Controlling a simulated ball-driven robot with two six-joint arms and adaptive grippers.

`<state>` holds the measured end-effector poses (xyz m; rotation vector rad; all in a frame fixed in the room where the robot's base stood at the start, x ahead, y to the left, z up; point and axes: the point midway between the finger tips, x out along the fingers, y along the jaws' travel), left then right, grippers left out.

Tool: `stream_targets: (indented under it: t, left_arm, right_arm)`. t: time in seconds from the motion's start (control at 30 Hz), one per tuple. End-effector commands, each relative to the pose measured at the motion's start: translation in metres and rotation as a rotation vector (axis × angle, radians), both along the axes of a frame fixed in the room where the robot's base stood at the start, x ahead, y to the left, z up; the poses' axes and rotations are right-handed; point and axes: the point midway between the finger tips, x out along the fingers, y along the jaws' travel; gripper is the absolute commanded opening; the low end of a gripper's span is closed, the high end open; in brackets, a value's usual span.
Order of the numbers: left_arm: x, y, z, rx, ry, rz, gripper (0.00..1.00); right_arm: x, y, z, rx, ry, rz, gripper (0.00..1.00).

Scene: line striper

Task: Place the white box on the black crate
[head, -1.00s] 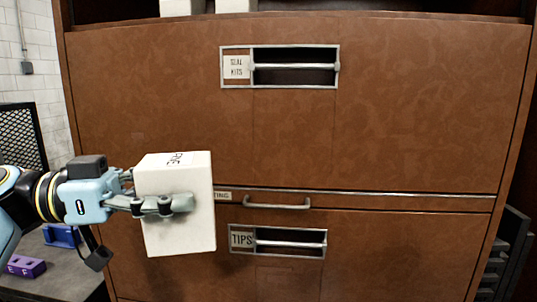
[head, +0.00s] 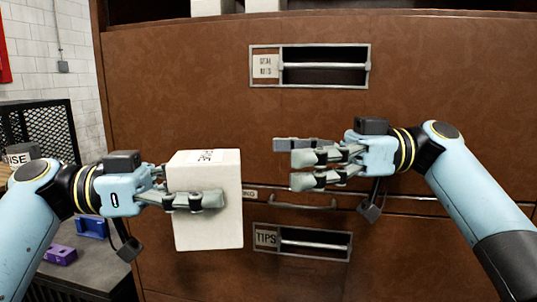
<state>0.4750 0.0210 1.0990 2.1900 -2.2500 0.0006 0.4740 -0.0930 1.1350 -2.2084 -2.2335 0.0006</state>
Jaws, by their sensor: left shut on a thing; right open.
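The white box (head: 208,228) is upright in front of the brown cabinet, with dark lettering on its top face. My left gripper (head: 205,200) is shut on the white box, with a finger across its front face. My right gripper (head: 300,165) is open and empty, to the right of the box and apart from it, its fingers pointing left towards the box. I cannot make out a black crate for certain; a black mesh-sided object (head: 45,130) stands at the left behind my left arm.
The brown cabinet (head: 440,100) fills most of the view, with a handle slot marked TIPS (head: 265,239) low down. A grey surface (head: 85,260) at lower left holds a blue item (head: 92,227) and a purple block (head: 60,255). White boxes (head: 212,7) stand on top.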

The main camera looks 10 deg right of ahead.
Motion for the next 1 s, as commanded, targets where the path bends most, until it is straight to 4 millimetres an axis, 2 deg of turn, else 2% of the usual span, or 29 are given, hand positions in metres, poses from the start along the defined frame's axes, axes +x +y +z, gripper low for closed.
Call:
stream_targets:
  t: [0.17,0.4,0.6,0.77,1.0]
  left_arm:
    - [0.0,0.0,0.0,-0.001,0.0,0.0,0.28]
    - [0.0,0.0,0.0,-0.001,0.0,0.0,0.28]
    - [0.0,0.0,0.0,-0.001,0.0,0.0,0.28]
    - [0.0,0.0,0.0,-0.001,0.0,0.0,0.28]
    - [0.0,0.0,0.0,-0.001,0.0,0.0,0.28]
  right_arm:
    - [0.0,0.025,0.001,0.006,-0.001,0.002,0.9]
    - [-0.001,0.075,0.001,0.007,0.002,0.002,0.9]
    - [-0.001,0.104,0.001,0.004,0.002,0.0,0.9]
    - [-0.001,0.115,0.0,0.001,0.002,-0.001,0.9]
    - [-0.001,0.117,0.0,0.0,0.002,-0.002,0.9]
